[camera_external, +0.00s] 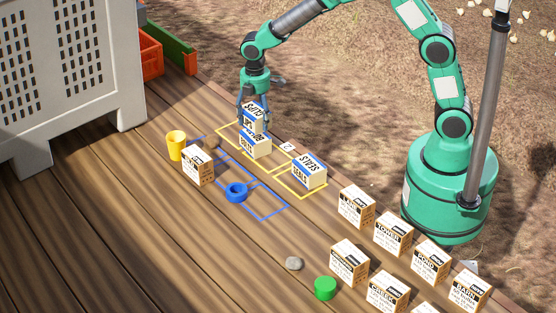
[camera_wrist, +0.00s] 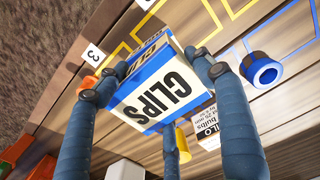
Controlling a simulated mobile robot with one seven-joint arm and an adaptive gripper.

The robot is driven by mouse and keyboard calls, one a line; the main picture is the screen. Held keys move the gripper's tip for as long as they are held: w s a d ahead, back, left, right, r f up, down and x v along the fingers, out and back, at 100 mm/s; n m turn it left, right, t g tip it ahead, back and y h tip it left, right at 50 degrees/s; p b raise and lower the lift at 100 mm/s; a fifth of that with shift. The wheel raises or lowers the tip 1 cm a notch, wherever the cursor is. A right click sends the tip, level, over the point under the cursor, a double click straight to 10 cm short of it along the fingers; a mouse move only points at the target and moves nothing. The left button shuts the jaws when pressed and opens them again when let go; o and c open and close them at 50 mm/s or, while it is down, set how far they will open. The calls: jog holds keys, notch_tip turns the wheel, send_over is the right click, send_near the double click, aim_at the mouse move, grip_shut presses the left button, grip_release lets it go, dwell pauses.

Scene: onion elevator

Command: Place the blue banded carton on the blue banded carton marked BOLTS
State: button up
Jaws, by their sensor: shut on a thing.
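The blue banded carton marked CLIPS (camera_external: 254,112) is white with a blue band and black letters. In the wrist view its CLIPS face (camera_wrist: 160,92) fills the middle between my fingers. My gripper (camera_external: 254,108) is shut on it. It is straight above another blue banded carton (camera_external: 257,147), whose lettering is partly hidden and looks like BOLTS. This lower carton stands in a yellow marked rectangle on the deck. The two cartons overlap in the picture, and I cannot tell whether they touch. My gripper also shows in the wrist view (camera_wrist: 158,85).
A blue banded carton marked SEALS (camera_external: 309,172) stands to the right. A yellow cup (camera_external: 176,145), a brown-labelled carton (camera_external: 198,165) and a blue ring (camera_external: 236,192) are near on the left. Several more brown-labelled cartons, a stone (camera_external: 294,263) and a green round thing (camera_external: 325,288) are in front.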

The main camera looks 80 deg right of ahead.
aim_at(256, 111)
jog(key=shift+f, duration=1.7)
jog(key=shift+f, duration=0.1)
jog(key=o, duration=1.4)
notch_tip(256, 111, up, 12)
jog(key=shift+r, duration=0.1)
